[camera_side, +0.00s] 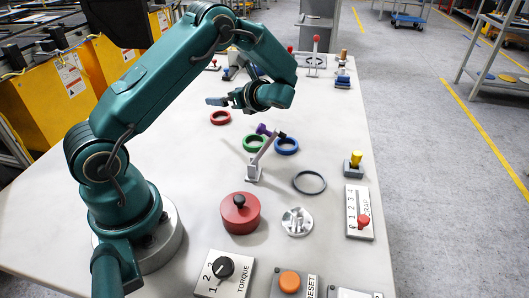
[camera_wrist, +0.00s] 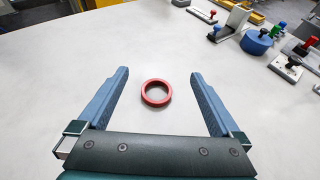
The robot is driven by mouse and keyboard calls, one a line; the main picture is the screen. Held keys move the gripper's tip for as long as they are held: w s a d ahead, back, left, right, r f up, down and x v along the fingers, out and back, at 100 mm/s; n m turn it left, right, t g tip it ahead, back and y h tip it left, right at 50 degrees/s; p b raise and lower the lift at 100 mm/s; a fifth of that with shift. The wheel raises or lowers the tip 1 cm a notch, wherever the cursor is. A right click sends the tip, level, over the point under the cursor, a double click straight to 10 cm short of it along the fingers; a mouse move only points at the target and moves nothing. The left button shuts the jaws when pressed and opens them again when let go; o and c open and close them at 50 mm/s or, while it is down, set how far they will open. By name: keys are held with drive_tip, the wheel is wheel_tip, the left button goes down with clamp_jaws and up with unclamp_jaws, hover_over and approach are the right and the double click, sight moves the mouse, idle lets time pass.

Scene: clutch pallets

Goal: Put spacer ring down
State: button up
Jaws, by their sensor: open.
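A red ring (camera_side: 220,117) lies flat on the pale table below my gripper. In the wrist view the red ring (camera_wrist: 145,94) appears between my two fingers, touching neither. My gripper (camera_side: 212,101) is open and empty above the table; its spread blue-grey fingers also show in the wrist view (camera_wrist: 160,73). A green ring (camera_side: 248,148), a blue ring (camera_side: 289,150) and a thin dark grey ring (camera_side: 309,191) also lie on the table. I cannot tell which ring is the spacer ring.
A grey post with a slanted lever (camera_side: 256,168) stands near the green ring. A red lidded pot (camera_side: 239,217), a silver part (camera_side: 297,222), and switch panels (camera_side: 350,211) occupy the front and right. In the wrist view, the table (camera_wrist: 70,62) left of the red ring is clear.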

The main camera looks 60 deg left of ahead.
sight(216, 114)
drive_tip(key=shift+f, duration=2)
wheel_tip(216, 114, down, 2)
drive_tip(key=shift+f, duration=0.15)
drive_tip(key=shift+x, duration=1.15)
drive_tip(key=shift+s+a+f, duration=0.1)
drive_tip(key=shift+a+f, duration=0.15)
drive_tip(key=shift+a, duration=0.1)
drive_tip(key=c, duration=1.4)
drive_tip(key=shift+r, duration=0.15)
